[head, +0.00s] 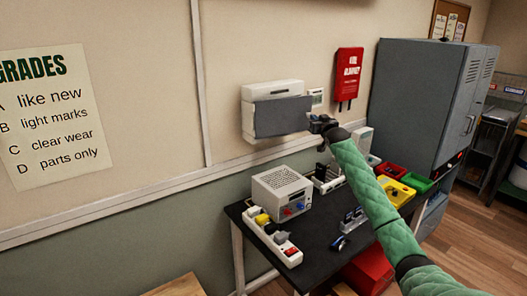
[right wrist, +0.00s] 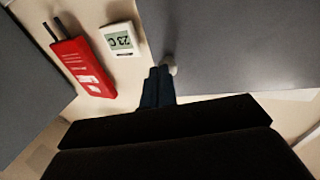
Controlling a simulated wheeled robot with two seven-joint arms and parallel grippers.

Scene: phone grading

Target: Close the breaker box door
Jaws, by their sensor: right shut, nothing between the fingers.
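The breaker box has a white body (head: 272,89) and is fixed to the wall. Its grey door (head: 280,118) covers much of the front; its right edge reaches slightly past the body. I cannot tell the exact gap between door and body. My right gripper (head: 318,123) is shut and empty at the door's right edge. In the right wrist view the shut fingers (right wrist: 157,88) are beside the large grey door panel (right wrist: 245,45), by a small pale knob (right wrist: 172,66). Whether they touch is unclear. My left gripper is not in view.
A red wall pouch (head: 347,75) and small thermostat (head: 316,97) hang right of the box. Below, a black table (head: 305,240) carries a grey power supply (head: 281,193), a power strip (head: 272,236) and coloured bins (head: 394,189). A tall grey cabinet (head: 415,100) stands right.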

